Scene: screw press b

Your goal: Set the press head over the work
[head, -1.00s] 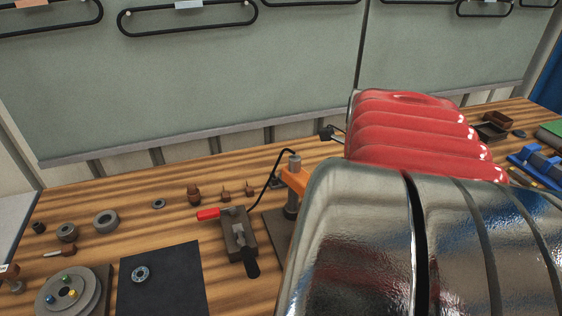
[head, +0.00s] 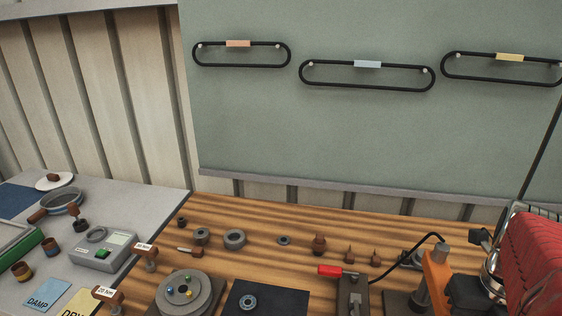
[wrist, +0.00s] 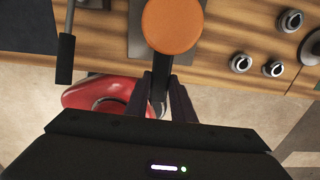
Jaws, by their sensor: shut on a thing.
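The press stands at the lower right of the head view, with an orange frame (head: 437,278) and a grey cylinder on top. In the wrist view an orange round part (wrist: 172,25), apparently the press head from above, covers part of a dark base plate (wrist: 136,42). A dark grey bar (wrist: 160,88) runs from the round part toward me. My gripper (wrist: 161,98) is shut on this bar. The work under the head cannot be made out. The gripper is not visible in the head view.
A red-handled clamp (head: 345,272) stands just left of the press. A black mat (head: 262,300) with a ring and a round plate (head: 190,295) lie farther left. In the wrist view a black handle (wrist: 65,58) is at left and several metal rings (wrist: 241,63) at right.

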